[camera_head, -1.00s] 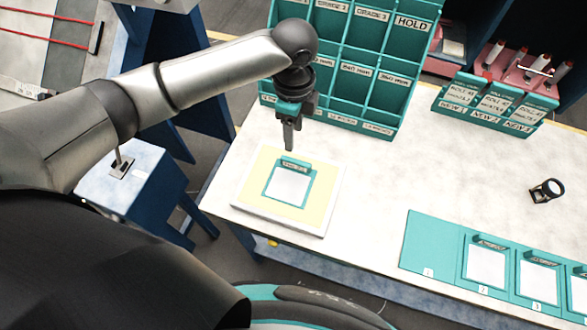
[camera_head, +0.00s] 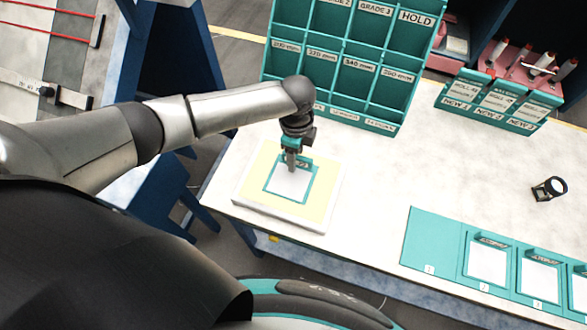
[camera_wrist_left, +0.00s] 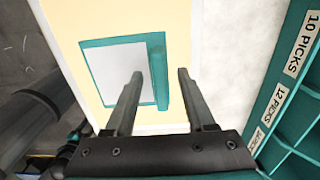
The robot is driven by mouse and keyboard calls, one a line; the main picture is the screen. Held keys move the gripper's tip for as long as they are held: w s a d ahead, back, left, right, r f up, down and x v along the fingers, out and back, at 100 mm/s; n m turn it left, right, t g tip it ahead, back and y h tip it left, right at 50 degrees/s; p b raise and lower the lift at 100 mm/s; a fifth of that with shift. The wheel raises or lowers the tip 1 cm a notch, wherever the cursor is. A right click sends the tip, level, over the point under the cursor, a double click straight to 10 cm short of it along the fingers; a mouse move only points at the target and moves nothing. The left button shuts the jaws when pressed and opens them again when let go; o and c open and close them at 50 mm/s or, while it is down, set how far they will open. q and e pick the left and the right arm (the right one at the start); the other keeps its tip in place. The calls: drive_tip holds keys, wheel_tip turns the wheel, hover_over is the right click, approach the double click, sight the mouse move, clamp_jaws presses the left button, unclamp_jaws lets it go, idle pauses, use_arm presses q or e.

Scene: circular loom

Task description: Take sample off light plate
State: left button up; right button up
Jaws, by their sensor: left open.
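The sample is a white square in a teal frame (camera_head: 291,184) with a raised teal tab along one side. It lies on the light plate (camera_head: 310,220), a pale yellow panel with a white rim on the table. The sample also shows in the left wrist view (camera_wrist_left: 112,75), with its tab on the right side. My left gripper (camera_head: 291,168) is over the sample at its tab. In the left wrist view its fingers (camera_wrist_left: 160,78) are apart with nothing between the tips, the tab lying beyond and between them. Contact cannot be told. My right gripper is not in view.
A teal sorting rack (camera_head: 345,65) with labelled compartments stands behind the plate. A teal board (camera_head: 432,240) with similar framed samples lies at the front right. A magnifier (camera_head: 549,189) and a holder with rolls (camera_head: 497,103) are further right. The middle table is clear.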

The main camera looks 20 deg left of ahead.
use_arm(q)
clamp_jaws()
idle(0.4)
